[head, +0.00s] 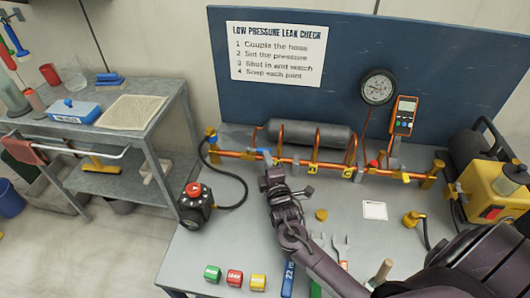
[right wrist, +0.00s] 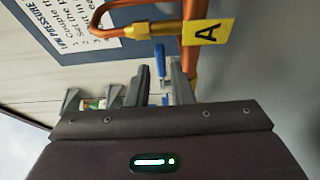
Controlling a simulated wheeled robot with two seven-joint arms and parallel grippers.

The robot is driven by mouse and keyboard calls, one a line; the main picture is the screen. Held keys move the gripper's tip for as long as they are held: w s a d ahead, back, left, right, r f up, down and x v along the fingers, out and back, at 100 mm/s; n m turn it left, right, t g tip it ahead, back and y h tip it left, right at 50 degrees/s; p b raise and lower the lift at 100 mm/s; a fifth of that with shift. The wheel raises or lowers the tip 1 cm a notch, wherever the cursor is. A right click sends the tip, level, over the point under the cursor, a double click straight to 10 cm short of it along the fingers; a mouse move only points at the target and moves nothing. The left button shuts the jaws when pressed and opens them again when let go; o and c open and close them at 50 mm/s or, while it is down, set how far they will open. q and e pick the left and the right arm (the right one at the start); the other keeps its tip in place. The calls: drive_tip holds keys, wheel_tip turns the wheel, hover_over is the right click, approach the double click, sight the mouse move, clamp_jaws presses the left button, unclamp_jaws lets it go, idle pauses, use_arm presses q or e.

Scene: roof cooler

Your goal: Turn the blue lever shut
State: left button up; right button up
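The blue lever (head: 267,154) is on the copper pipe line (head: 230,154), towards its left end near the yellow A tag (head: 276,162). It is small and partly hidden by my right gripper (head: 272,176), which is just in front of and below it. In the right wrist view the blue lever (right wrist: 160,58) shows in the gap between the two fingers of my right gripper (right wrist: 162,84). The fingers are apart, with room on both sides of the lever. I cannot tell how deep it sits between them. My left gripper is not in view.
A pressure gauge (head: 377,87) and an orange meter (head: 404,115) are at the back board. A black regulator with a red knob (head: 195,204) and its hose stand left of my arm. Coloured blocks (head: 235,278) and wrenches (head: 342,246) lie near the front.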

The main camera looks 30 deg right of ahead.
sight(258, 150)
drive_tip(key=x, duration=0.2)
drive_tip(key=shift+w, duration=0.3)
drive_tip(key=shift+w+d, duration=0.2)
drive_tip(key=shift+w, duration=0.25)
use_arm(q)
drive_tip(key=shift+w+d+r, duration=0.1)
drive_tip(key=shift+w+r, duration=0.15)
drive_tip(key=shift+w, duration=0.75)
use_arm(e)
drive_tip(key=shift+c, duration=0.3)
clamp_jaws()
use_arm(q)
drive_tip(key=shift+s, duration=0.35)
